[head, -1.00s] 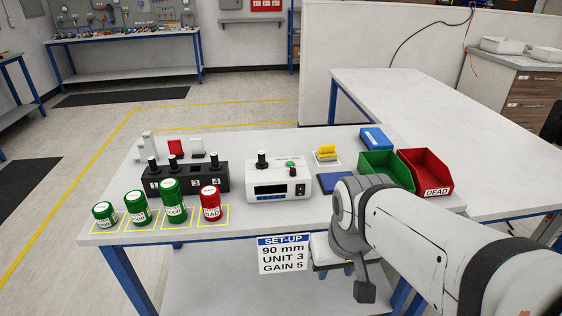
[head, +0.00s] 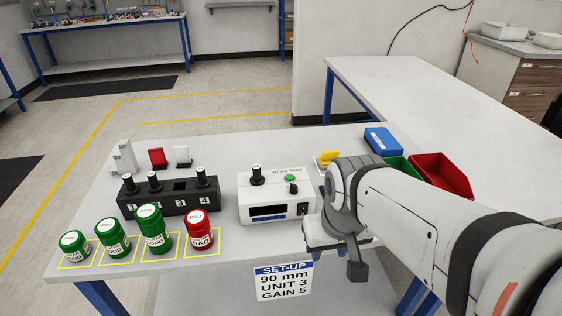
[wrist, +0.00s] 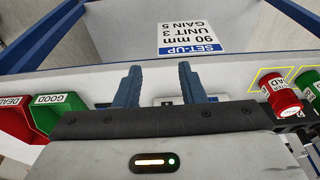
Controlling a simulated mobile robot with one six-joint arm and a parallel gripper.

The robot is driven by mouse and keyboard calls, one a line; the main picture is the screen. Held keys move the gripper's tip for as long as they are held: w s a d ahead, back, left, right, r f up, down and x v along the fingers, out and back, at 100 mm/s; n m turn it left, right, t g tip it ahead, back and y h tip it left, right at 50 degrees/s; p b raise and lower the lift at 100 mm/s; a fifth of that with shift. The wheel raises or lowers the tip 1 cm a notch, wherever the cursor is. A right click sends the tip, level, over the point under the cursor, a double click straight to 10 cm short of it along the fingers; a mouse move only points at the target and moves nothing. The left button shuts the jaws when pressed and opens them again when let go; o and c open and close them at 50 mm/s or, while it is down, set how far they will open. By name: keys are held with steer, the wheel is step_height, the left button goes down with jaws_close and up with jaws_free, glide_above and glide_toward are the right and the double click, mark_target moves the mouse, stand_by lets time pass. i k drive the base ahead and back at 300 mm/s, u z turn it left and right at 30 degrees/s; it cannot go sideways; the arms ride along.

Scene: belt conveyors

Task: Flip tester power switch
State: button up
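The tester (head: 262,214) is a white box with a dark display, a black knob post on top, a green button and a small knob. Its small dark power switch (head: 302,209) is at the right of the front face; whether it is on or off is too small to tell. In the head view my gripper hangs below my wrist, just right of the tester at the table's front edge, and its fingers are mostly hidden. In the wrist view my gripper (wrist: 159,70) is open, its two blue-grey fingers apart.
A black rack (head: 168,196) and green and red canisters (head: 152,229) stand left of the tester. A green bin (head: 402,166), a red bin (head: 440,175) and a blue box (head: 382,141) are at the right. A set-up sign (head: 284,281) hangs from the table (head: 235,163).

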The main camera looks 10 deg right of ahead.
mark_target(303, 208)
steer(key=z, duration=1)
steer(key=k, duration=1.25)
steer(key=u, duration=0.85)
steer(key=i, duration=1)
steer(key=u, duration=0.05)
